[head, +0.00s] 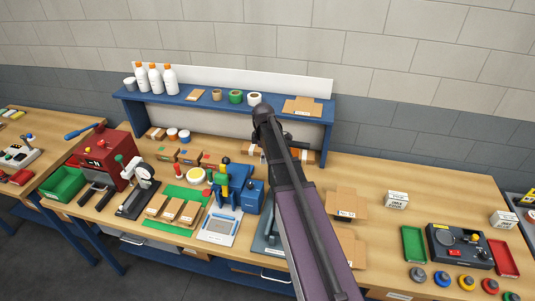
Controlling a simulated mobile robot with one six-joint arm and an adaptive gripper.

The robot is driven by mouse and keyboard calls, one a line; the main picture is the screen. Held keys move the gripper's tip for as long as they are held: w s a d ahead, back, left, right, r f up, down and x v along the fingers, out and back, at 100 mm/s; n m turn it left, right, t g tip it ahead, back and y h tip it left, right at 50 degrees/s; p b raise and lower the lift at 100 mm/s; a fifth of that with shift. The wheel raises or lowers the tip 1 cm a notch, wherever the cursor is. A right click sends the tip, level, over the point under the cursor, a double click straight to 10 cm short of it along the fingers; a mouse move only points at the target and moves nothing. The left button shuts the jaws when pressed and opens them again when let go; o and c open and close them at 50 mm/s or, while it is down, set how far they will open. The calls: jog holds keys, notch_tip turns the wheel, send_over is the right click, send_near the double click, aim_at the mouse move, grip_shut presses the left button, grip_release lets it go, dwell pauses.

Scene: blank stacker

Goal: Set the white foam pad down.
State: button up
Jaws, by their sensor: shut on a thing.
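I cannot make out the white foam pad in the head view. My purple and black arm (312,225) rises from the bottom edge and crosses the wooden workbench (390,176), its dark upper joint in front of the blue shelf (318,118). My gripper does not show, and whatever is in it is hidden. The arm also covers part of the bench middle.
A green mat (160,222) with small brown boxes, a blue and green press (222,188) and a red machine (103,155) stand left. Open cardboard boxes (345,203), white cartons (396,199) and a dark control box (460,247) stand right. Bare wood shows at back right.

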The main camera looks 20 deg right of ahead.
jog(key=s+a+n, duration=0.2)
jog(key=a+n, duration=0.2)
jog(key=a, duration=0.2)
jog(key=s+a+f+n+b, duration=0.1)
jog(key=s+a+f+b, duration=0.2)
jog(key=f+b, duration=0.3)
jog(key=s+a+f+n+b, duration=0.2)
jog(key=s+f+b, duration=0.2)
jog(key=f+b, duration=0.2)
jog(key=s+a+f+n+b, duration=0.1)
jog(key=s+a+f+b, duration=0.2)
jog(key=f+b, duration=0.3)
jog(key=shift+s+a+f+n, duration=0.15)
jog(key=shift+a+f+n, duration=0.1)
jog(key=shift+a+n, duration=0.1)
jog(key=shift+a+f+n+b, duration=0.25)
jog(key=shift+a+b, duration=0.15)
jog(key=shift+b, duration=0.05)
